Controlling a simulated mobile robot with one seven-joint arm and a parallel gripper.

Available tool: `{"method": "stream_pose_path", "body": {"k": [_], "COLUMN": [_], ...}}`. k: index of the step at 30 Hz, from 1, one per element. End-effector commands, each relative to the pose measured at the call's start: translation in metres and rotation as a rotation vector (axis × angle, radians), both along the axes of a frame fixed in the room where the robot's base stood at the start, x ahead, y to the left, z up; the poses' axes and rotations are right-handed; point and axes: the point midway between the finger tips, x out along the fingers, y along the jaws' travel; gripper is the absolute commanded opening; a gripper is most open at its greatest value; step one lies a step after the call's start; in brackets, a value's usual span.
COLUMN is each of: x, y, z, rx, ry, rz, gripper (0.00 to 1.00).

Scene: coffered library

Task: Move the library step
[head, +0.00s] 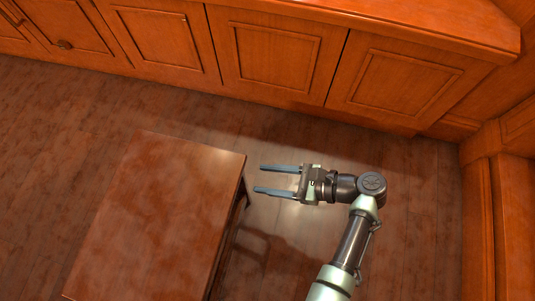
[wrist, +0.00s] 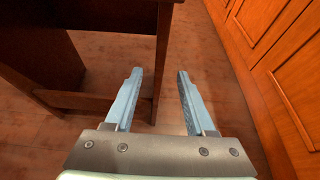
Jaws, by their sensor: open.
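The library step (head: 160,215) is a reddish-brown wooden piece with a flat, glossy rectangular top, standing on the floor at left centre in the head view. My gripper (head: 260,179) is to the right of its far right corner, fingers pointing left toward its side, with a small gap in the picture. In the wrist view the step (wrist: 110,16) fills the upper left, with its dark open underside and a lower rail. A narrow upright of the step shows between my open fingers (wrist: 160,72). I cannot tell whether they touch it. The jaws hold nothing.
Wooden panelled cabinets (head: 275,52) run along the back, with a counter top above. More woodwork (head: 515,220) stands at the right edge. The plank floor (head: 420,200) is clear between the step and the cabinets and to the right of my arm.

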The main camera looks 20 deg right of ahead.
Motion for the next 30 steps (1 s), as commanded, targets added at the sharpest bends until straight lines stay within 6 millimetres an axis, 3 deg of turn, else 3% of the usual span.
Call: {"method": "stream_pose_path", "body": {"k": [11,30], "x": [0.004,0.062], "y": [0.005,0.086], "z": [-0.004,-0.048], "rx": [-0.004,-0.004], "ry": [-0.001,-0.002], "rz": [0.003,0.002], "gripper": [0.55,0.55]}}
